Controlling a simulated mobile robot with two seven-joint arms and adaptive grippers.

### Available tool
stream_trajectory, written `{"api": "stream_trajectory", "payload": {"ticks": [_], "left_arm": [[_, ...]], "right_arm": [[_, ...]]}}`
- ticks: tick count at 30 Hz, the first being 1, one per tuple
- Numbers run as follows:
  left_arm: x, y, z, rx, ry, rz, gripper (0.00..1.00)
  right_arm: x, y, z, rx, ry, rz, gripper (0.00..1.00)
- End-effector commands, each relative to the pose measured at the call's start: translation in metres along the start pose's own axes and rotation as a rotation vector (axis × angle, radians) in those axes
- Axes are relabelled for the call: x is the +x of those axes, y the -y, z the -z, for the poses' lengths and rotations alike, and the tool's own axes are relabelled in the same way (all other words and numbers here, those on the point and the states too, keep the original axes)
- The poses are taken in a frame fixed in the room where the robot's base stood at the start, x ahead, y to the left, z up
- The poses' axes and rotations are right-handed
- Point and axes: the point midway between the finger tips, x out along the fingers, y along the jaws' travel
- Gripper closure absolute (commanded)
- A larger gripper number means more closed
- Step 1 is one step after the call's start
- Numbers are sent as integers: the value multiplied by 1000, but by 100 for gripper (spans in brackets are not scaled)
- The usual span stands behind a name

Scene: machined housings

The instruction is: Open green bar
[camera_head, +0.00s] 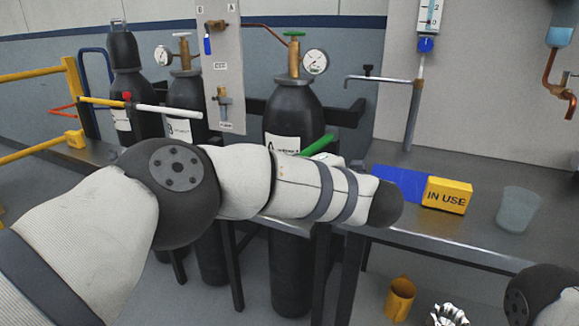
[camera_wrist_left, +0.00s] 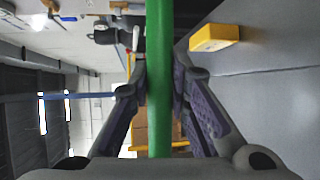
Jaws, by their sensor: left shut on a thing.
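The green bar (camera_head: 319,145) shows in the head view as a short tilted piece above my left forearm, in front of the black cylinder labelled A. In the left wrist view the green bar (camera_wrist_left: 160,110) runs from the top of the picture down between the fingers. My left gripper (camera_wrist_left: 158,68) is shut on it, with one finger on each side. In the head view my left arm hides this gripper and the rest of the bar. Part of my right arm shows at the lower right; I cannot make out its gripper.
A yellow IN USE block (camera_head: 447,195) and a clear cup (camera_head: 518,209) stand on the grey bench, beside a blue patch (camera_head: 398,184). The black gas cylinder A (camera_head: 293,112) with its gauge stands behind my arm. A yellow cup (camera_head: 399,299) is below the bench.

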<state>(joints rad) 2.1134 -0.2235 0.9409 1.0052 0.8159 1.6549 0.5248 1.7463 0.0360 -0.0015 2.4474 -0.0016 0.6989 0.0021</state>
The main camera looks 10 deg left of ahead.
Motion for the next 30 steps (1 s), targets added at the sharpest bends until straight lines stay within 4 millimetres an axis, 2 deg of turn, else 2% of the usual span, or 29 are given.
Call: {"api": "stream_trajectory", "payload": {"ticks": [3, 4, 6, 14, 17, 20, 27, 30], "left_arm": [[1, -3, 0, -5, -1, -5, 100], [1, -3, 0, -5, -1, -4, 76], [1, -2, 0, -4, -1, -4, 62], [0, -1, 0, -2, 0, -2, 62], [-7, -1, -1, -2, 2, -1, 62], [-28, -1, -1, -1, 3, -1, 62], [-92, -1, -1, -1, 3, -3, 62], [-108, -1, 0, -3, 1, -3, 62]], "right_arm": [[0, 0, 0, 0, -1, 0, 64], [0, 0, 0, 0, -1, 0, 64], [0, 0, 0, 0, -1, 0, 64], [0, 0, 0, 0, 0, 0, 64], [0, 0, 0, 0, 0, 0, 64], [0, 0, 0, 0, 0, 0, 64], [0, 0, 0, 0, 0, 0, 64], [0, 0, 0, 0, 0, 0, 64]]}}
